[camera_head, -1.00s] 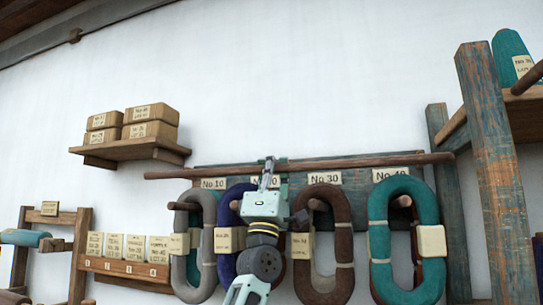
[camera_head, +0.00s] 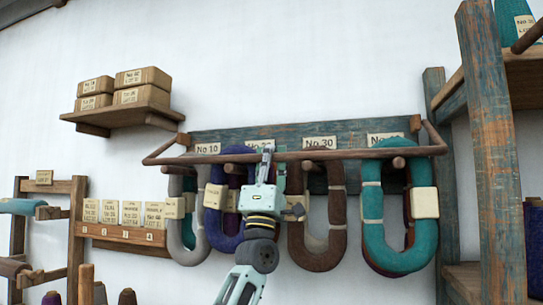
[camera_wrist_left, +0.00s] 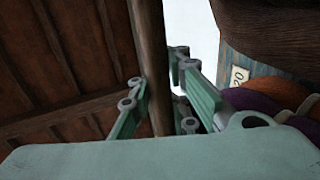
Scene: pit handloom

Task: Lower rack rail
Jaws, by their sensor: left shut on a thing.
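The rack rail (camera_head: 350,154) is a long brown wooden rod on two short side arms. It stands out in front of the blue-painted rack board (camera_head: 285,135), crossing just below the number cards and over the tops of the hanks. My left gripper (camera_head: 266,157) is shut around the rail, left of its middle, in front of the No 20 place. In the left wrist view the rail (camera_wrist_left: 148,60) runs between the two green fingers (camera_wrist_left: 160,108). The gripper partly hides the No 20 card and the blue-purple hank (camera_head: 224,220). My right gripper is not in view.
Grey (camera_head: 188,235), brown (camera_head: 317,250) and teal (camera_head: 395,240) hanks hang on pegs under the rail. A shelf with boxes (camera_head: 125,115) is at upper left, and a card rack (camera_head: 120,238) is below it. A blue-worn post (camera_head: 495,160) stands at right.

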